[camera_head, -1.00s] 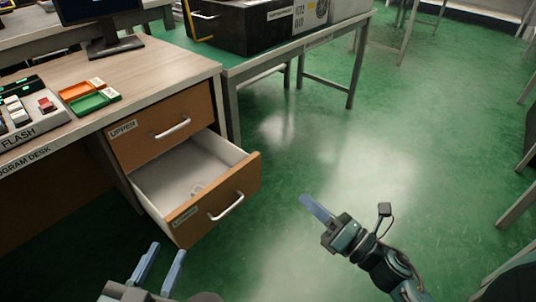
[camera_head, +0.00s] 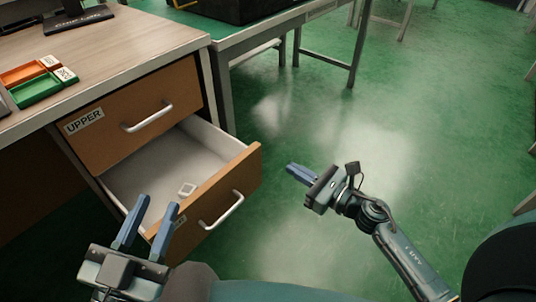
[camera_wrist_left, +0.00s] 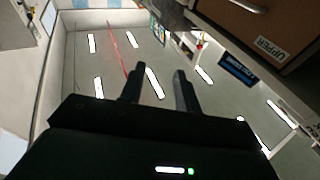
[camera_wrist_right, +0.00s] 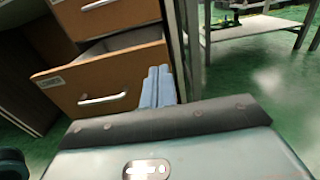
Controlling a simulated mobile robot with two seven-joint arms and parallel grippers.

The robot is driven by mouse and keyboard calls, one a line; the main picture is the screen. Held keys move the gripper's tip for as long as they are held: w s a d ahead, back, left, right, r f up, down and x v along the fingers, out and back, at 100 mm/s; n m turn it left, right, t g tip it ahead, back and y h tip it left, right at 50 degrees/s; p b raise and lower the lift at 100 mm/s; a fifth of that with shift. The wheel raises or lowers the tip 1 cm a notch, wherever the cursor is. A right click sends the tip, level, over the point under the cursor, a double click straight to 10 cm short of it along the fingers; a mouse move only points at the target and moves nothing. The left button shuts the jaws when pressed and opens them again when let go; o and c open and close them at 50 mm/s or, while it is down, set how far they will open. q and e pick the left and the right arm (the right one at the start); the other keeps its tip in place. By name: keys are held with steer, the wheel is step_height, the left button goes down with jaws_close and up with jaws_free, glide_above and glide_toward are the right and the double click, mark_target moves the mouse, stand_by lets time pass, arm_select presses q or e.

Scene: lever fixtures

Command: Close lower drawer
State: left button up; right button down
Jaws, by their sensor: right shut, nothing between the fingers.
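The lower drawer (camera_head: 218,196) is pulled out of the desk, and its wooden front with a metal handle (camera_head: 221,211) faces me.
The desk top (camera_head: 110,50) holds orange and green trays (camera_head: 38,86) and a monitor stand (camera_head: 78,18). A green-topped table (camera_head: 225,32) stands behind the desk. The green floor (camera_head: 320,120) right of the drawer is clear.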

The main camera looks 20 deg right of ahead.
mark_target(258, 148)
steer(key=x, duration=0.8)
steer(key=shift+b, duration=0.35)
arm_select(q)
steer(key=shift+w+r+h, duration=0.15)
steer(key=shift+r+h, duration=0.1)
steer(key=shift+h, duration=0.05)
arm_select(e)
steer(key=shift+w+a, duration=0.35)
steer(key=shift+w, duration=0.1)
